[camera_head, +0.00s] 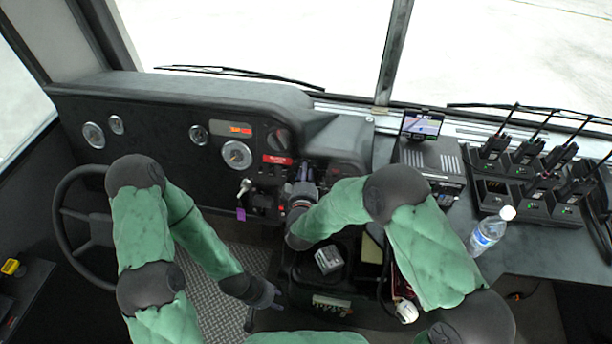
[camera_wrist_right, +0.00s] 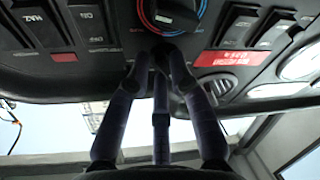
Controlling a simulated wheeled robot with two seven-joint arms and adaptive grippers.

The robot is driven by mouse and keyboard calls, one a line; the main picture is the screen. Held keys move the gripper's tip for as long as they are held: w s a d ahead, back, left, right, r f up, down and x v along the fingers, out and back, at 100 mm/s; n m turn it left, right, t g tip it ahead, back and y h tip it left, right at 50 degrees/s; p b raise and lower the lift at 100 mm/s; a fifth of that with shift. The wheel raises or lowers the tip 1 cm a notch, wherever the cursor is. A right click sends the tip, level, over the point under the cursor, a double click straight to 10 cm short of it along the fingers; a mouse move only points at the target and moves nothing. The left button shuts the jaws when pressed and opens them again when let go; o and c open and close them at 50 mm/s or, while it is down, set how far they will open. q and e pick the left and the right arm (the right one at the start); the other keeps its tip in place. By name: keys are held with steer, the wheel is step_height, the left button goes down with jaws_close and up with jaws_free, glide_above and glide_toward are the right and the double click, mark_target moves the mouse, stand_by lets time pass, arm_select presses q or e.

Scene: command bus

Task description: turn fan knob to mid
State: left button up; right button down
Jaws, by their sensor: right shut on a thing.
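My right gripper (camera_head: 304,172) reaches the dashboard's centre panel in the head view. In the right wrist view its fingers (camera_wrist_right: 160,56) converge and are shut on a small dark part, probably the fan knob, that they mostly hide. I cannot tell which way this part points. Just above the fingertips is a round black knob (camera_wrist_right: 172,14) with a blue and red arc around it. My left gripper (camera_head: 266,296) hangs low, away from the panel, to the left of the dark box. Its fingers are too small to judge.
Rocker switches (camera_wrist_right: 95,24) and a red label (camera_wrist_right: 222,58) flank the fingers. The steering wheel (camera_head: 68,222) is at the left. A water bottle (camera_head: 490,230) and several radios in chargers (camera_head: 556,208) stand on the right counter. A dark box (camera_head: 300,285) sits below the panel.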

steer(key=m+b, duration=0.1)
steer(key=m, duration=0.1)
steer(key=m+h+b, duration=0.1)
steer(key=m, duration=0.2)
steer(key=a+m+h, duration=0.1)
steer(key=m, duration=0.1)
steer(key=shift+w+r+b, duration=0.1)
steer(key=shift+r+b, duration=0.1)
steer(key=shift+b, duration=0.2)
steer(key=m+h+b, duration=0.1)
steer(key=m, duration=0.3)
steer(key=shift+w+r+m, duration=0.1)
steer(key=shift+r+m, duration=0.05)
steer(key=shift+m, duration=0.15)
steer(key=shift+r+m+h+b, duration=0.1)
steer(key=shift+m+h+b, duration=0.35)
steer(key=shift+m, duration=1.35)
steer(key=shift+h, duration=0.25)
steer(key=c, duration=1.2)
jaws_free()
steer(key=shift+s+f+g, duration=0.2)
steer(key=shift+f+g, duration=0.1)
steer(key=shift+f, duration=0.2)
